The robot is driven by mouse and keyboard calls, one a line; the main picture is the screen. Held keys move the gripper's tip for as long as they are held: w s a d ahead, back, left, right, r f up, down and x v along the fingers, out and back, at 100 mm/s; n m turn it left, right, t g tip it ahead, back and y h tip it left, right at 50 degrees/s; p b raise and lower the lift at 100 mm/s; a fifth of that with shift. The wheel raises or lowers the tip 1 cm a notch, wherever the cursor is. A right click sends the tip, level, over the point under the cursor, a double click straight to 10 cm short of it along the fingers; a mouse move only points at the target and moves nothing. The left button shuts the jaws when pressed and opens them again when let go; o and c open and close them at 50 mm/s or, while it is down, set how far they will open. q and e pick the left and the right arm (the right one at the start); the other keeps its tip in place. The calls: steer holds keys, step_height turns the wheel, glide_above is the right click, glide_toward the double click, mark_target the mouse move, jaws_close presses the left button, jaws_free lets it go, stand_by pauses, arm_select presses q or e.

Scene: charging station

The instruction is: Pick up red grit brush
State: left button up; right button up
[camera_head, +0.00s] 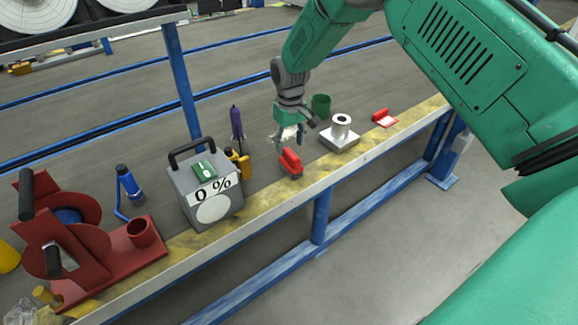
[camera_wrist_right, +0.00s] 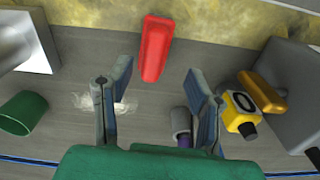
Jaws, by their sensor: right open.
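A red brush (camera_head: 290,161) lies on the bench close to its yellow front edge; its grit side is not visible. It shows in the right wrist view (camera_wrist_right: 155,48) beyond my fingertips, near the middle. My right gripper (camera_head: 289,137) is above the bench, just behind the brush in the head view. In the right wrist view its two fingers (camera_wrist_right: 160,88) are spread apart, with nothing between them, and do not touch the brush. A second red item with a white part (camera_head: 384,118) lies farther right. My left gripper is not in view.
A grey box with a handle (camera_head: 212,205), a yellow bottle (camera_head: 240,165) and a purple tool (camera_head: 237,125) stand left of the brush. A metal spool on a plate (camera_head: 340,137) and a green cup (camera_head: 321,105) stand right. A red fixture (camera_head: 110,265) is far left.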

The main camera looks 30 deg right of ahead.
mark_target(291, 153)
steer(key=f+b, duration=0.1)
steer(key=f, duration=0.1)
steer(key=d+f, duration=0.1)
steer(key=f, duration=0.1)
steer(key=shift+w+f+b, duration=0.15)
steer(key=shift+f+b, duration=0.1)
steer(key=shift+b, duration=0.15)
steer(key=shift+f, duration=0.45)
steer(key=shift+a+r, duration=0.15)
steer(key=shift+r, duration=0.05)
steer(key=shift+c, duration=0.9)
steer(key=shift+a, duration=0.1)
jaws_close()
steer(key=shift+r, duration=0.25)
step_height(291, 153, up, 10)
steer(key=p, duration=0.3)
steer(key=shift+f, duration=0.25)
